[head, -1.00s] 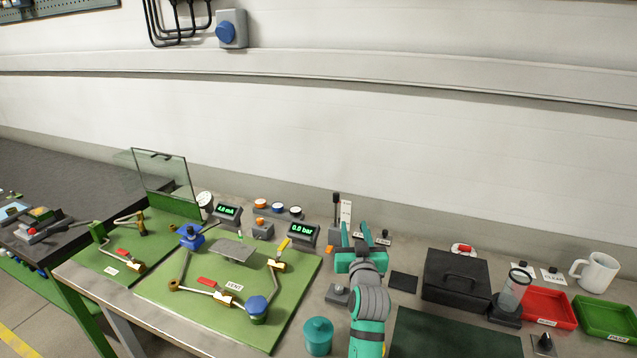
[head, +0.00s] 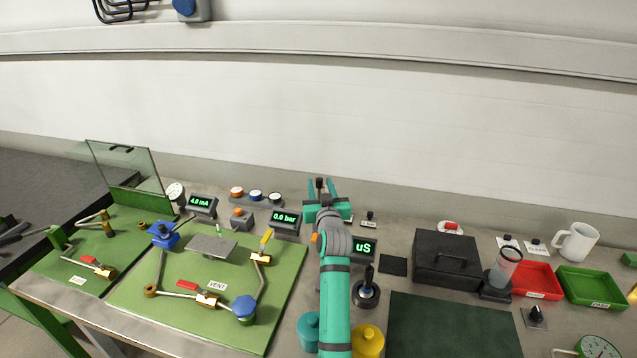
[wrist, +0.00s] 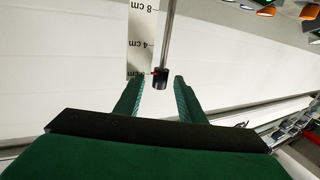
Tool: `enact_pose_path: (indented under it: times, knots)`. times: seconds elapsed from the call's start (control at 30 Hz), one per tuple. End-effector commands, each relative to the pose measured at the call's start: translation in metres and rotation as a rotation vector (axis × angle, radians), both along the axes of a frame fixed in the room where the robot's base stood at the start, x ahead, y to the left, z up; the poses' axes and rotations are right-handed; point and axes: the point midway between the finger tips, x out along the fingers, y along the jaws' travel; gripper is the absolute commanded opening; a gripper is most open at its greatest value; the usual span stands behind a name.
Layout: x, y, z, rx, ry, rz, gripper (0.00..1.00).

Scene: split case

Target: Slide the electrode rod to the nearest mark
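The electrode rod (wrist: 166,35) is a thin grey rod with a black knob (wrist: 160,78) at its end in the wrist view. A white scale (wrist: 140,45) marked in cm runs beside it, upside down in the picture. A small red pointer by the knob is near the lowest printed mark. My gripper (wrist: 158,88) is open, one finger on each side of the knob, with gaps visible; I cannot tell if the knob is fully between the fingertips. In the head view my gripper (head: 322,192) is at the rod's top and hides the scale.
A "uS" display (head: 365,248) stands right of my arm, with a probe in a dark round base (head: 366,292) in front. A 0.0 bar display (head: 285,217) is left of my gripper. A black case (head: 445,260) and red tray (head: 530,280) are at right.

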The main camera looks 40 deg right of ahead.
Motion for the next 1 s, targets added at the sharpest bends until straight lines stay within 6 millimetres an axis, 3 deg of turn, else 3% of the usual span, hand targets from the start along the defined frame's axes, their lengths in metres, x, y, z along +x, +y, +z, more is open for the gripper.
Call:
enact_pose_path:
  times: [0.23,0.6,0.77,1.0]
  knots:
    - [0.021,-0.008,0.000,0.000,0.001,0.003,0.36]
    - [0.024,-0.010,0.000,0.000,0.000,0.003,0.36]
    - [0.024,-0.010,0.000,0.000,0.000,0.003,0.00]
    - [0.025,-0.015,-0.003,0.000,0.000,-0.003,0.00]
